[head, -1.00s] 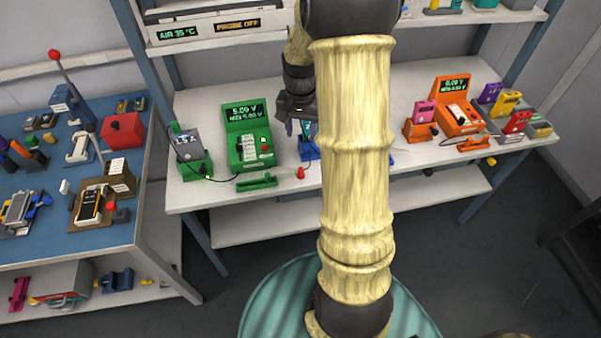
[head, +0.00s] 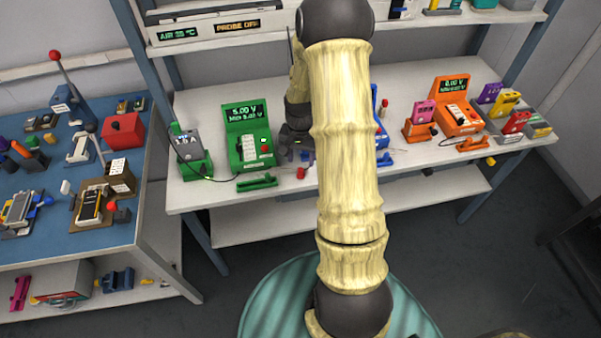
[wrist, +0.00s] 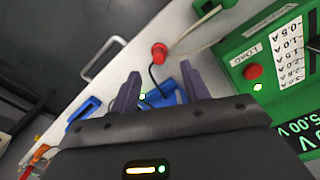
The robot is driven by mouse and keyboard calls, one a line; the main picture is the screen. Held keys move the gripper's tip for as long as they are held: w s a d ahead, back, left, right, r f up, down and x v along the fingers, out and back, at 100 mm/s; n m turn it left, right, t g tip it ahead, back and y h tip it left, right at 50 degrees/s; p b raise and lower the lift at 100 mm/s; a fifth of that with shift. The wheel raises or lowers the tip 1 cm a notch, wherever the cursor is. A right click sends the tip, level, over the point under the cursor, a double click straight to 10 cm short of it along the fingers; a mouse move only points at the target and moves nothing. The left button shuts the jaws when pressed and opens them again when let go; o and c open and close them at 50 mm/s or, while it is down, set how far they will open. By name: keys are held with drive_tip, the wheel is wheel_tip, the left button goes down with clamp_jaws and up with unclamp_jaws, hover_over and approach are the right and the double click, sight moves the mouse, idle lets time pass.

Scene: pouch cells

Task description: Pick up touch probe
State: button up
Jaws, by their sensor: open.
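The touch probe appears to be the small piece with a red end (head: 301,173) near the front edge of the white bench. In the wrist view its red end (wrist: 158,53) lies just beyond my fingertips, with a dark cable running from it and a pale tapered part beside it. My gripper (wrist: 160,70) is open, its two purple-grey fingers spread and nothing between them touching the probe that I can see. In the head view my gripper (head: 296,156) is just above and behind the red end, partly hidden by my arm.
A green meter (head: 248,142) stands close left of my gripper; it fills the right of the wrist view. A green cradle (head: 257,183) lies at the bench front. A blue holder (wrist: 172,94) sits near my fingers. An orange meter (head: 457,108) stands at right.

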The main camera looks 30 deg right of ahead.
sight(300, 169)
drive_tip(key=f, duration=0.4)
drive_tip(key=shift+s+a+p, duration=0.2)
drive_tip(key=shift+p, duration=0.2)
drive_tip(key=shift+f, duration=0.6)
drive_tip(key=c, duration=0.9)
